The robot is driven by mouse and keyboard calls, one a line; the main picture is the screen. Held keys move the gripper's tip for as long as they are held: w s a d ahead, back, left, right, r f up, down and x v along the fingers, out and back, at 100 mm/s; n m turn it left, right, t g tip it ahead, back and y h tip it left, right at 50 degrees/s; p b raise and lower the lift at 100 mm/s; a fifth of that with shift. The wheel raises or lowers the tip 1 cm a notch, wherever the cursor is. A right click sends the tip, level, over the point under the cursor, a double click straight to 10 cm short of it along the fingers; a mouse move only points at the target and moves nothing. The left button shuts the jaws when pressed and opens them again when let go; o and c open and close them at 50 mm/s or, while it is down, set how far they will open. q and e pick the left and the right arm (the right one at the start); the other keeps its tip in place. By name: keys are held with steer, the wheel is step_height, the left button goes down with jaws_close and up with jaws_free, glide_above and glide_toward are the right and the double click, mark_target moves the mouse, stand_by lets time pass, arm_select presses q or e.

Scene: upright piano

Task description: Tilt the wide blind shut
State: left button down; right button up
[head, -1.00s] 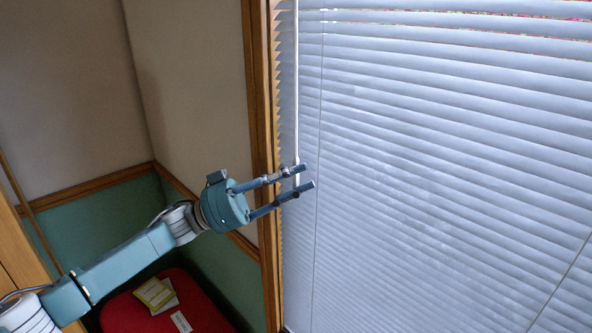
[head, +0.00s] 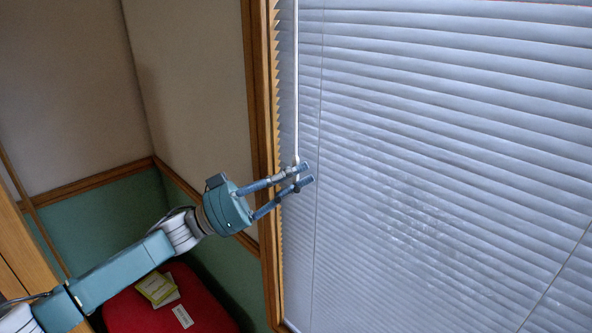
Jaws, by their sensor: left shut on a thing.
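The wide blind (head: 440,170) fills the right half of the head view. Its pale slats lie close together and overlap, with almost no outside colour showing between them. A thin white wand (head: 296,90) hangs down along its left side. My left gripper (head: 302,174) is shut on the wand near its lower end, at the blind's left edge. The wand hangs nearly straight. My right gripper is not in view.
A wooden window frame (head: 262,150) stands just left of the blind. A red seat (head: 205,305) with several books or papers (head: 157,290) on it is below my left arm. Thin cords run down the blind.

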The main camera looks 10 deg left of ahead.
arm_select(q)
steer(key=n+t+y, duration=0.1)
steer(key=t, duration=0.1)
steer(key=n+t+y+p, duration=0.1)
steer(key=t, duration=0.1)
steer(key=shift+d+n+y, duration=0.1)
steer(key=shift+n+y, duration=0.2)
steer(key=shift+n+t+y+p, duration=0.7)
steer(key=shift+n+t+y, duration=1)
steer(key=shift+t+y, duration=0.8)
steer(key=shift+w, duration=0.1)
steer(key=c, duration=1.9)
jaws_free()
steer(key=shift+s+a+f, duration=0.25)
steer(key=shift+s, duration=0.05)
steer(key=v, duration=1.1)
steer(key=shift+r, duration=0.15)
steer(key=shift+s, duration=0.1)
